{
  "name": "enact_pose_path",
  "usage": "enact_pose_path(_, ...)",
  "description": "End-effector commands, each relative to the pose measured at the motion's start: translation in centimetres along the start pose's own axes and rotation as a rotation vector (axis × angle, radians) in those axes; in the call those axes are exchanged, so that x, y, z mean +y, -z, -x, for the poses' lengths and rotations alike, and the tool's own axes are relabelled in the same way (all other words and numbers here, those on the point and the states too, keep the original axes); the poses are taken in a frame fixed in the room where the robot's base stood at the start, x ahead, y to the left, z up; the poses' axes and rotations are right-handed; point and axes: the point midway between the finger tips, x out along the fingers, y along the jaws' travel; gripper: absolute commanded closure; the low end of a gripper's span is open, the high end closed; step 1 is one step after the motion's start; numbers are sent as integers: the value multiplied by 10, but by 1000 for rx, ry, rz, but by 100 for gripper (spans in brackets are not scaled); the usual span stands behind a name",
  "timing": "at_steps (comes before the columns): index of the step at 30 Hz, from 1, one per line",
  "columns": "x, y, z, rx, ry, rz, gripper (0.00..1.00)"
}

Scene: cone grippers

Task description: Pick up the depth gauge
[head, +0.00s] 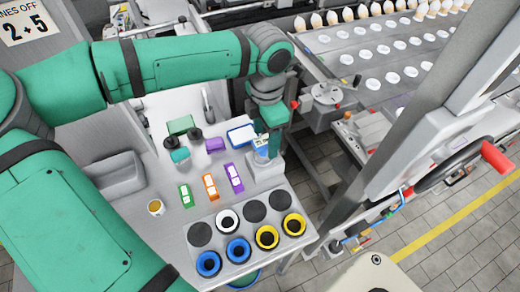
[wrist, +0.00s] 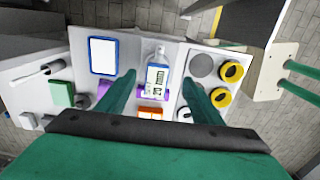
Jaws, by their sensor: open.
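A slim white and blue device with a dark-marked label (wrist: 156,80) lies between my two fingers in the wrist view; I take it for the depth gauge, though its markings are too small to read. In the head view the depth gauge (head: 261,147) shows at the right side of the grey bench, above a pale block, partly covered by my gripper. My gripper (wrist: 158,84) is open, with one green finger on each side of the gauge and visible gaps to it. I cannot tell the height of the fingertips over it.
A blue-rimmed white tray (head: 242,134) lies close behind the gauge. Green (head: 186,196), orange (head: 210,187) and purple (head: 234,178) labelled pieces lie in front of it. A panel with blue (head: 208,264), yellow (head: 294,224) and dark rings fills the front. A conveyor stands beyond.

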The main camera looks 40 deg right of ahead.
Motion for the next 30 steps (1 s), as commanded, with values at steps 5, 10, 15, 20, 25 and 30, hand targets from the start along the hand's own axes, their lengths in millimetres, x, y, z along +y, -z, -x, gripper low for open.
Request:
enact_pose_path(5, 0, -1, -14, 0, 1, -3, 40)
enact_pose_path(10, 3, 4, -22, 1, 1, 4, 40)
enact_pose_path(15, 8, 9, -44, 0, 2, 7, 40)
enact_pose_path(20, 8, 8, -64, 0, 2, 5, 40)
enact_pose_path(25, 8, 8, -66, 0, 0, 5, 40)
enact_pose_path(30, 8, 8, -66, 0, 0, 4, 61)
